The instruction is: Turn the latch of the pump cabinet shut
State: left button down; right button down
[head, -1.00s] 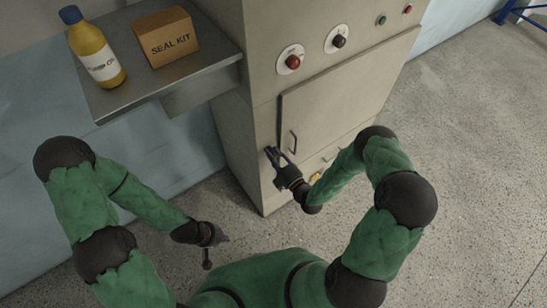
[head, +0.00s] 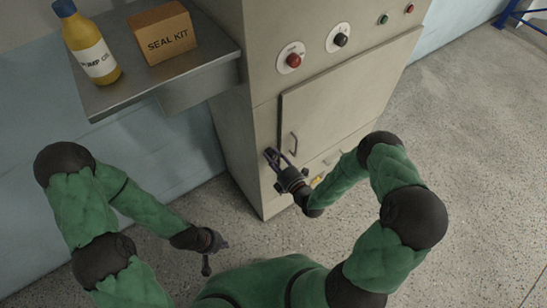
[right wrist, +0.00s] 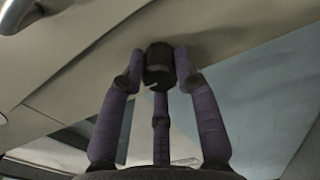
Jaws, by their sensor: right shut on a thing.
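The pump cabinet (head: 262,128) is a tall beige box, and its door (head: 340,95) looks flush with the frame. A short bar handle (head: 293,143) sits near the door's left edge. My right gripper (head: 269,154) is at the frame just left of that handle. In the right wrist view, its purple fingers are shut around the latch, a dark round knob (right wrist: 159,66) on the beige face. The latch is mostly hidden by the fingers in the head view, so its angle is unclear. My left gripper (head: 208,266) hangs low, away from the cabinet; its opening is unclear.
A metal shelf (head: 110,100) left of the cabinet holds a yellow pump oil bottle (head: 90,45) and a seal kit box (head: 162,32). Red (head: 293,60) and black (head: 340,40) knobs sit above the door.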

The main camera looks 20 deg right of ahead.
jog(key=shift+s+a+f, duration=0.1)
jog(key=shift+s+a, duration=0.05)
jog(key=shift+a, duration=0.1)
jog(key=c, duration=0.9)
grip_release()
jog(key=shift+c, duration=0.2)
jog(key=shift+d, duration=0.1)
jog(key=shift+d, duration=0.1)
jog(key=v, duration=1.1)
jog(key=shift+s, duration=0.4)
